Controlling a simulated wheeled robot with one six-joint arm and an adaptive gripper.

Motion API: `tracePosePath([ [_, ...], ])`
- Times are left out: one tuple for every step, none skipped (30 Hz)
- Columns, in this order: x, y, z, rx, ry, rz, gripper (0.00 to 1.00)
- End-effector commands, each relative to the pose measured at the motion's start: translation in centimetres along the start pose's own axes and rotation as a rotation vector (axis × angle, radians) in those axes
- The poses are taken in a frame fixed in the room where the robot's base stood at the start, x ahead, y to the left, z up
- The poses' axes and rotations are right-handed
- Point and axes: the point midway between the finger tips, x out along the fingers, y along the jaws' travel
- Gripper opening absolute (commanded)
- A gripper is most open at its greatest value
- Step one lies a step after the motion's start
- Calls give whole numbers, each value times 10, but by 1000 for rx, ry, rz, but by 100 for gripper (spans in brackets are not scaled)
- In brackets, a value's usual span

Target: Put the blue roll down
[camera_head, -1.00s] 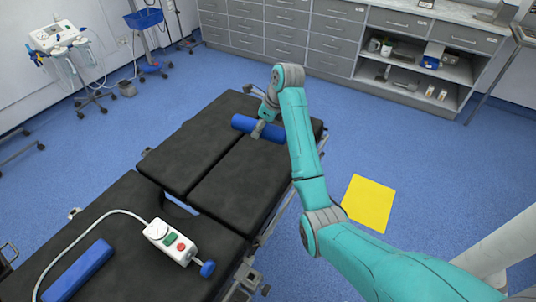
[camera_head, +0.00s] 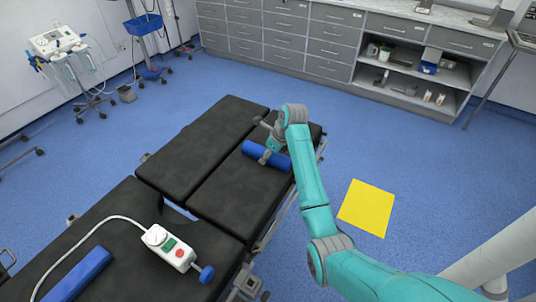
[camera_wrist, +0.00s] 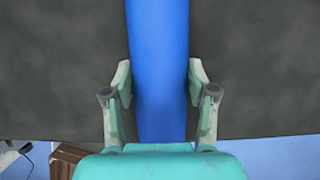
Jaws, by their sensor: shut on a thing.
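The blue roll (camera_head: 281,161) is at the far end of the black operating table (camera_head: 195,160), across its right-hand section. My gripper (camera_head: 265,157) is shut on it near its middle. In the wrist view the roll (camera_wrist: 158,50) runs between the two fingers (camera_wrist: 160,82), with black padding on both sides. I cannot tell whether the roll touches the padding or is held just above it. A second blue roll (camera_head: 78,274) lies on the near left part of the table.
A white hand control (camera_head: 172,248) with a cable lies on the near table section. A yellow square (camera_head: 367,208) is on the floor to the right. Grey drawers and shelves (camera_head: 330,45) line the back wall. Padding around the held roll is clear.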

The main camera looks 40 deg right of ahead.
Motion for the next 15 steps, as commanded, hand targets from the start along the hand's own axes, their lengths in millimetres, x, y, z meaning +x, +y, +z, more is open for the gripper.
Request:
tracePosePath([
  [0,0,0,0,-1,-1,15],
  [0,0,0,-1,-1,-1,15],
  [0,0,0,-1,-1,-1,15],
  [0,0,0,-1,-1,-1,15],
  [0,0,0,-1,-1,-1,15],
  [0,0,0,-1,-1,-1,15],
  [0,0,0,-1,-1,-1,15],
  [0,0,0,-1,-1,-1,15],
  [1,0,0,-1,-1,-1,15],
  [2,0,-1,-1,-1,0,15],
  [3,0,-1,-1,-1,0,15],
  [2,0,-1,-1,0,0,67],
  [2,0,-1,-1,0,0,74],
  [2,0,-1,-1,0,0,82],
  [2,0,-1,-1,0,0,82],
])
